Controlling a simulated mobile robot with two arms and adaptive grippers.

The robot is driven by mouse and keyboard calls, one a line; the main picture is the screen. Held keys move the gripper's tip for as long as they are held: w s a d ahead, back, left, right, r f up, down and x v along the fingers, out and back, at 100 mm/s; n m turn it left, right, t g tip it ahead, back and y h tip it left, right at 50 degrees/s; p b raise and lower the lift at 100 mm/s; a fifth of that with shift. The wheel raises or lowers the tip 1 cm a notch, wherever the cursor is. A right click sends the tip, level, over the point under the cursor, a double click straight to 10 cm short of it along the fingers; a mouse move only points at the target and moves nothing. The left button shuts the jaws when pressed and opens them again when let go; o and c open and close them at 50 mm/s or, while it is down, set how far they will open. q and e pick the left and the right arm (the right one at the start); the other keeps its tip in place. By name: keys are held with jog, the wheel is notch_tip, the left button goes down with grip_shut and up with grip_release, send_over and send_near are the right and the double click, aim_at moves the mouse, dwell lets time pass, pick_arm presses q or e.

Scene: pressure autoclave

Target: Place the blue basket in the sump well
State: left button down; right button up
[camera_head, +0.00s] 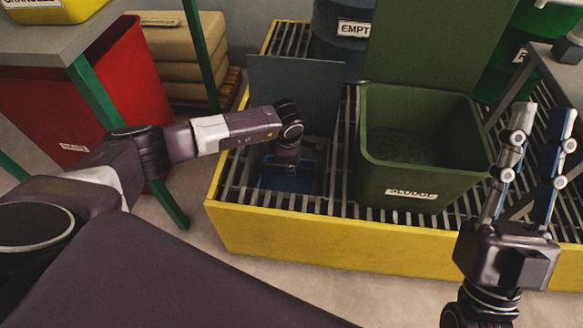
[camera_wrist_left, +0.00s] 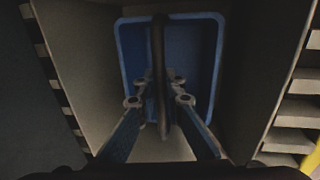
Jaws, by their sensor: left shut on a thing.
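The blue basket (camera_head: 287,176) is down in the rectangular sump well, an opening in the grated deck. In the left wrist view the basket (camera_wrist_left: 132,50) lies between the pale walls of the sump well (camera_wrist_left: 262,65), with its dark handle running across it. My left gripper (camera_wrist_left: 167,84) is shut on this handle. In the head view its fingers are hidden below the wrist. I cannot tell whether the basket touches the well floor. My right gripper (camera_head: 537,140) is open and empty, its fingers pointing up at the right.
A dark upright panel (camera_head: 293,88) stands behind the well. A green bin labelled SLUDGE (camera_head: 420,170) stands on the grating just right of it. The yellow deck edge (camera_head: 330,238) runs along the front. A red bin (camera_head: 80,105) and a green-legged table are at left.

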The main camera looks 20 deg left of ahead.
pick_arm(q)
jog(key=c, duration=2)
grip_release()
jog(key=shift+c, duration=0.2)
